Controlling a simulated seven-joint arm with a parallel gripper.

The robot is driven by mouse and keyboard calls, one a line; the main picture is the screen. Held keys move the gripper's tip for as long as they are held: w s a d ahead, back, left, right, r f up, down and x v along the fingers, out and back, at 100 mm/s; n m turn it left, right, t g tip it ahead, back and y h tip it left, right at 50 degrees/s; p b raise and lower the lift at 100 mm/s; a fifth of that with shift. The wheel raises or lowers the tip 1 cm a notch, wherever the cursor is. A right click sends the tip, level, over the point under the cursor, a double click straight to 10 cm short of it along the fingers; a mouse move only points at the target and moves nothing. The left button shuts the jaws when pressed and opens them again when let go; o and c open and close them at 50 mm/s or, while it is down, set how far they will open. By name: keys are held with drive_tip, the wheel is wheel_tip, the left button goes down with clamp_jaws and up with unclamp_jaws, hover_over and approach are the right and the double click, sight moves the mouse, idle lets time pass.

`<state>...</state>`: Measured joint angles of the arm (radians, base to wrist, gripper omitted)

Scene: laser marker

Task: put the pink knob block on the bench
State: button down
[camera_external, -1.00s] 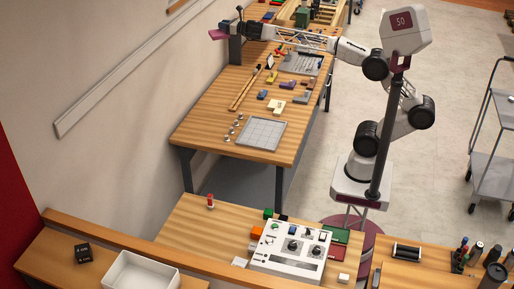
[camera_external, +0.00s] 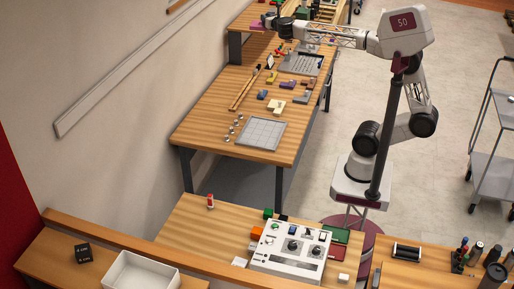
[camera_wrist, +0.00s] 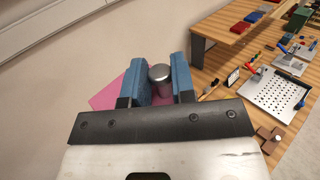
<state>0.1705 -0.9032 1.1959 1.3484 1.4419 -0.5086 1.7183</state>
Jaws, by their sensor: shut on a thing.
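The pink knob block (camera_wrist: 108,93) is a flat pink plate with a round metal knob (camera_wrist: 159,74) on top. In the wrist view my gripper (camera_wrist: 157,88) is shut on the knob, with a blue finger on each side. The fingers and the dark gripper bar hide part of the plate. In the external view the pink block (camera_external: 257,24) shows small at the end of my gripper (camera_external: 267,21), near the left side of the far workbench. The wooden bench (camera_external: 205,131) has clear patches.
Several coloured blocks and a wooden rail (camera_external: 246,89) lie on the bench. A grey grid plate (camera_external: 256,133) is at its near end, and a perforated metal plate (camera_wrist: 277,92) is further back. A raised wooden shelf (camera_wrist: 232,30) stands beyond. The wall is at the left.

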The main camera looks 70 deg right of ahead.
drive_tip(key=s+d+m+g+h, duration=0.3)
drive_tip(key=s+d+g, duration=0.1)
drive_tip(key=s, duration=0.8)
drive_tip(key=s+d+m+g+h, duration=0.2)
drive_tip(key=s+d+m+g, duration=0.1)
drive_tip(key=s, duration=0.8)
wheel_tip(320, 180, down, 48)
drive_tip(key=shift+s, duration=0.15)
drive_tip(key=shift+d, duration=0.2)
drive_tip(key=w+d, duration=0.2)
drive_tip(key=w, duration=0.2)
drive_tip(key=w+d+f, duration=0.1)
drive_tip(key=w+d, duration=0.2)
drive_tip(key=w, duration=0.2)
drive_tip(key=w+d, duration=0.3)
drive_tip(key=w, duration=0.1)
drive_tip(key=shift+w+d+f, duration=0.2)
drive_tip(key=shift+w, duration=0.05)
drive_tip(key=shift+f, duration=0.1)
drive_tip(key=shift+f, duration=1.65)
drive_tip(key=shift+f, duration=0.15)
